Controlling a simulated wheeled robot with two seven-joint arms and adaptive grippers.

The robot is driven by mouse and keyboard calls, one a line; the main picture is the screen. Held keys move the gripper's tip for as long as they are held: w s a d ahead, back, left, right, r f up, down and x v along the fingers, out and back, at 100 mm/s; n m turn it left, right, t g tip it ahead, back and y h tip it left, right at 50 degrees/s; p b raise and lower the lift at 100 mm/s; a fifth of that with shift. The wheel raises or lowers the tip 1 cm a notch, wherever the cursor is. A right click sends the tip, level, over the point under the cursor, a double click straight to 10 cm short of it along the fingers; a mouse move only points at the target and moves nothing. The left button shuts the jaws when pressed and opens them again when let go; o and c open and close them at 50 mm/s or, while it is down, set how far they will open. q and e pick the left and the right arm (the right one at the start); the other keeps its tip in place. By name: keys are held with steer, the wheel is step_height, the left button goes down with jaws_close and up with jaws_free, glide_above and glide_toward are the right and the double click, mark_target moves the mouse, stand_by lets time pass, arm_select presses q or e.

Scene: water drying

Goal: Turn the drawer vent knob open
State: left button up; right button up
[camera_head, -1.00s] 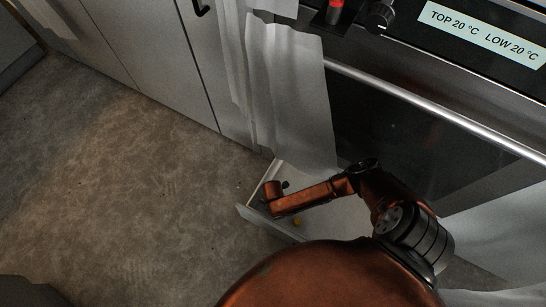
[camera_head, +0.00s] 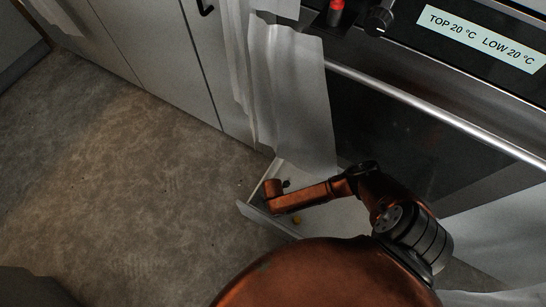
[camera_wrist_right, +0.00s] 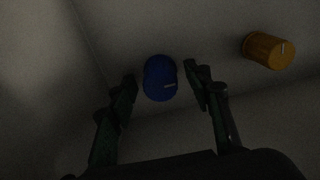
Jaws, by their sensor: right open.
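An open drawer (camera_head: 252,218) sits low under the oven in the head view. A blue knob (camera_wrist_right: 160,84) with a short light mark shows on a pale surface in the right wrist view. My right gripper (camera_wrist_right: 161,76) is open, with one finger on each side of the blue knob; I cannot tell whether they touch it. An orange-yellow knob (camera_wrist_right: 268,50) is to its right, outside the fingers; a small yellow spot (camera_head: 297,220) shows in the drawer in the head view. Neither knob is labelled. My right arm's copper wrist hides the gripper there. My left gripper is out of view.
The oven door with its long handle (camera_head: 440,112) is above the drawer. Pale cloths (camera_head: 292,95) hang beside it. A red item (camera_head: 336,8) and a black knob (camera_head: 379,20) are on the panel above. The floor (camera_head: 130,185) to the left is clear.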

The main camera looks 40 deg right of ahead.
step_height(320, 180, up, 7)
steer(key=shift+r, duration=0.2)
steer(key=shift+r, duration=0.1)
stand_by(0.6)
